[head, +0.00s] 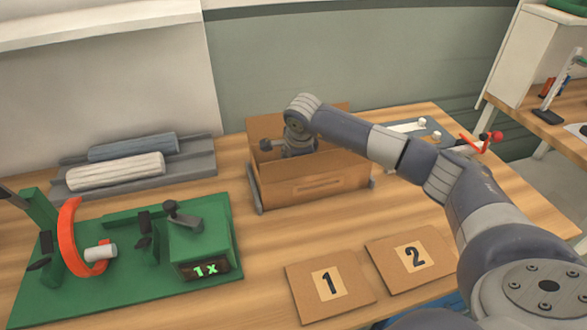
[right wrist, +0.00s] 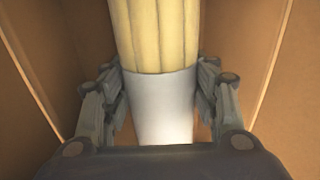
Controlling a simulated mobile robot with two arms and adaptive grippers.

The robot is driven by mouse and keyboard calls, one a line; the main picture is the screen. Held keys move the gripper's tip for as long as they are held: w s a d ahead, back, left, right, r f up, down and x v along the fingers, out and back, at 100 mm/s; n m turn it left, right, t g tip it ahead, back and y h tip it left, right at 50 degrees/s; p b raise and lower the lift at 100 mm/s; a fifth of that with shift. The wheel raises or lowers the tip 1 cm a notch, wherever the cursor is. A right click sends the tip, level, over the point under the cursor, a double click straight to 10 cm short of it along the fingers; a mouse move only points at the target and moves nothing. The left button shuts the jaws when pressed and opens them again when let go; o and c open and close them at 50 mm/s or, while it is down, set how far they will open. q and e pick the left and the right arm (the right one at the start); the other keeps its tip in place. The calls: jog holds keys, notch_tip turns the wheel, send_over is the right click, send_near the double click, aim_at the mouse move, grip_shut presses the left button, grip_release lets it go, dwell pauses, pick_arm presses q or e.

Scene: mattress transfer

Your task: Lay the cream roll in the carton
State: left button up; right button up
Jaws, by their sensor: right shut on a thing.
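The open carton (head: 312,192) stands on the wooden table in the middle of the head view. My right arm reaches over it from the right, with the right gripper (right wrist: 160,98) down inside. In the right wrist view the gripper is shut on the white band of the cream roll (right wrist: 153,35), one finger on each side. Brown carton walls flank the roll left and right. In the head view the carton's front wall hides the roll and the fingertips. I cannot tell whether the roll touches the carton floor. My left gripper is not in view.
A grey tray (head: 200,160) behind left holds a white ribbed roll (head: 115,171) and a grey-blue roll (head: 133,147). A green fixture (head: 110,290) with an orange ring stands front left. Cards 1 (head: 330,283) and 2 (head: 412,256) lie in front of the carton.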

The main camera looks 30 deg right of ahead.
jog(key=shift+f, duration=0.35)
jog(key=o, duration=1.4)
jog(key=shift+r, duration=0.1)
